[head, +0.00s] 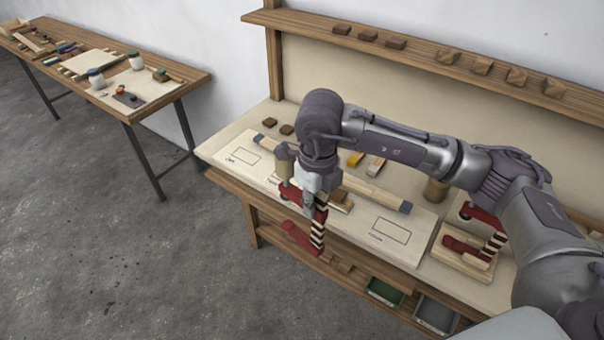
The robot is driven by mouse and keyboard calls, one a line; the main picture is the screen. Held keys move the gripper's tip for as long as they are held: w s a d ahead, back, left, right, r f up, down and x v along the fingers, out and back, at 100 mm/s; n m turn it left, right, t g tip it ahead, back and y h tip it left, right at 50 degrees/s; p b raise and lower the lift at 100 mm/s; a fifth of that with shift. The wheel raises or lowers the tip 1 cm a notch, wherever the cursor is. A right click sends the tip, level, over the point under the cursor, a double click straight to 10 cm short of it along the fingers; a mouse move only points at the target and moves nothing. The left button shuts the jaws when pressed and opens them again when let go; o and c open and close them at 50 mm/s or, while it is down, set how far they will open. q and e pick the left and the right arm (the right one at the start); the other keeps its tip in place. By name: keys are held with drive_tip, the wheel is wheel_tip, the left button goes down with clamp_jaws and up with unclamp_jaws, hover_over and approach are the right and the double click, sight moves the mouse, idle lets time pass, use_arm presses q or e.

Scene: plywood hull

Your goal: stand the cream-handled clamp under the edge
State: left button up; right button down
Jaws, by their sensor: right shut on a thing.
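My right gripper (312,197) is shut on a clamp at the bench's front edge. This clamp has red jaws (299,237) and a dark-and-cream striped bar (318,232). Its bar hangs upright, with one red jaw high and the other low, in front of the bench edge. A tan cylinder (284,160) shows beside the gripper; I cannot tell if it is the clamp's handle. Whether the jaws touch the edge is unclear. A second red clamp (463,247) with a striped bar is on a wooden stand at the right. My left gripper is out of view.
The bench top (408,249) holds a board with drawn rectangles, a long wooden bar (376,196) and a tan cylinder (436,190). Below are a shelf, a green bin (385,291) and a grey bin (436,314). A side table (190,84) stands left; floor between is clear.

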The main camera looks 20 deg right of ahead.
sight(302, 192)
drive_tip(key=m, duration=0.1)
drive_tip(key=w+r+m, duration=0.1)
drive_tip(key=m, duration=0.2)
drive_tip(key=shift+w+a+r+m+p, duration=0.2)
drive_tip(key=shift+a+m+p, duration=0.1)
drive_tip(key=shift+p, duration=0.1)
drive_tip(key=m, duration=0.3)
drive_tip(key=w+m+p, duration=0.1)
drive_tip(key=shift+a+r, duration=0.15)
drive_tip(key=shift+r, duration=0.15)
drive_tip(key=m, duration=0.2)
drive_tip(key=w+m, duration=0.1)
drive_tip(key=m, duration=0.2)
drive_tip(key=shift+w+a+r+m+p, duration=0.2)
drive_tip(key=shift+r+m+p, duration=0.1)
drive_tip(key=shift+r+p, duration=0.1)
drive_tip(key=shift+w+a+m, duration=0.1)
drive_tip(key=shift+w+m, duration=0.1)
drive_tip(key=shift+m, duration=0.6)
wheel_tip(302, 192, down, 14)
drive_tip(key=b, duration=0.7)
drive_tip(key=shift+r+b, duration=0.2)
drive_tip(key=shift+b, duration=0.2)
drive_tip(key=shift+w+d+b, duration=0.1)
drive_tip(key=shift+d+b, duration=0.1)
drive_tip(key=shift+b, duration=0.25)
drive_tip(key=shift+w+d, duration=0.1)
